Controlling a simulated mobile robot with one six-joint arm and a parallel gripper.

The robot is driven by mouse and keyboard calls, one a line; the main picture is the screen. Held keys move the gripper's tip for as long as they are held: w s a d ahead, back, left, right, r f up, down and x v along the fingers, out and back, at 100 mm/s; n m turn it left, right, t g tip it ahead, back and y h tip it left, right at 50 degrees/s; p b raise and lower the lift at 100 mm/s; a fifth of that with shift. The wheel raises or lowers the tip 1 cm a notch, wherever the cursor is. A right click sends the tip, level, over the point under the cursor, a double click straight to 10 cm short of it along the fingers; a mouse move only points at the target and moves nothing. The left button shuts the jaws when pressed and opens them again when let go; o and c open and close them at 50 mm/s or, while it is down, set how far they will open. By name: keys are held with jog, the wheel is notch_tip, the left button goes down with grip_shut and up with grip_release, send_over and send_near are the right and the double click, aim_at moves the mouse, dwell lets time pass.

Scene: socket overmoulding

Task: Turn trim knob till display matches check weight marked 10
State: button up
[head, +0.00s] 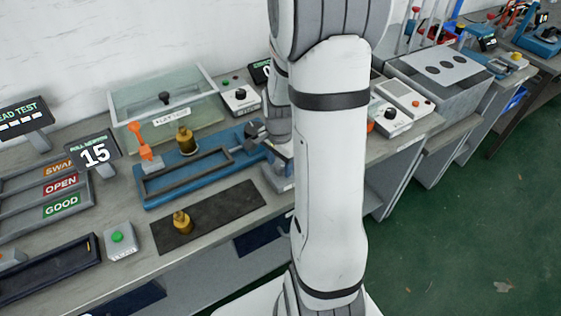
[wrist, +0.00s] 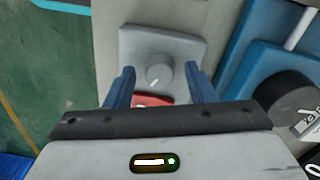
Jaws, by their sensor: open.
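In the wrist view a grey round knob (wrist: 158,71) with a white pointer line sits on a grey box (wrist: 185,43) with a red label. My gripper (wrist: 160,80) is open, its two blue fingers on either side of the knob with gaps, not visibly touching it. The pull display (head: 95,153) reads 15. One brass weight (head: 187,142) stands by the blue fixture (head: 165,192), another brass weight (head: 182,222) stands on the dark mat (head: 225,211). Their markings are not legible.
A dark round part (wrist: 286,97) on blue housing lies right of the knob in the wrist view. A clear-lidded box (head: 165,97) stands behind the fixture. A green button box (head: 118,243) and a labelled sorting rack (head: 75,208) are at the left.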

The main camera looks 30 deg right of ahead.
jog(key=shift+c, duration=0.3)
jog(key=shift+d, duration=0.1)
jog(key=c, duration=0.9)
jog(key=shift+n, duration=0.3)
jog(key=shift+n+b, duration=0.6)
jog(key=shift+n, duration=2)
jog(key=o, duration=1)
jog(key=shift+c, duration=0.2)
